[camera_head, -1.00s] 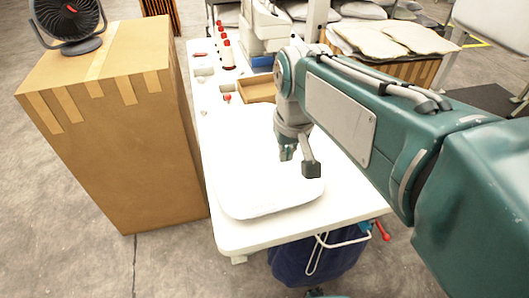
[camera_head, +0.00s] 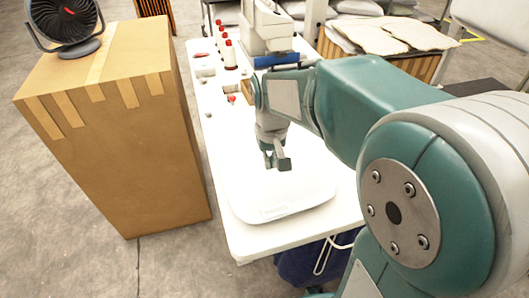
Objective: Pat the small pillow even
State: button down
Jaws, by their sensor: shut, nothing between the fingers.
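The small pillow (camera_head: 285,200) is white and lies flat near the front end of the white table (camera_head: 245,240). Its surface looks smooth, but the bright light hides fine detail. My gripper (camera_head: 277,163) points down over the far part of the pillow. It is shut with nothing in it. I cannot tell whether the fingertips touch the pillow or hang just above it. My arm comes in from the right and hides part of the table's right side.
A tall cardboard box (camera_head: 120,120) with a black fan (camera_head: 68,25) on top stands left of the table. Several thread cones (camera_head: 230,55) and a sewing machine (camera_head: 268,25) are at the table's far end. A dark blue bag (camera_head: 300,262) hangs below the front edge.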

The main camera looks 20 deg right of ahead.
aim_at(270, 175)
jog(key=shift+a+f, duration=0.15)
jog(key=shift+f, duration=0.1)
jog(key=shift+d, duration=0.3)
jog(key=shift+f, duration=0.4)
jog(key=shift+a+f, duration=0.15)
jog(key=shift+f, duration=0.85)
jog(key=shift+r, duration=2.3)
jog(key=shift+f, duration=2.3)
jog(key=shift+r, duration=0.1)
jog(key=shift+r, duration=2.2)
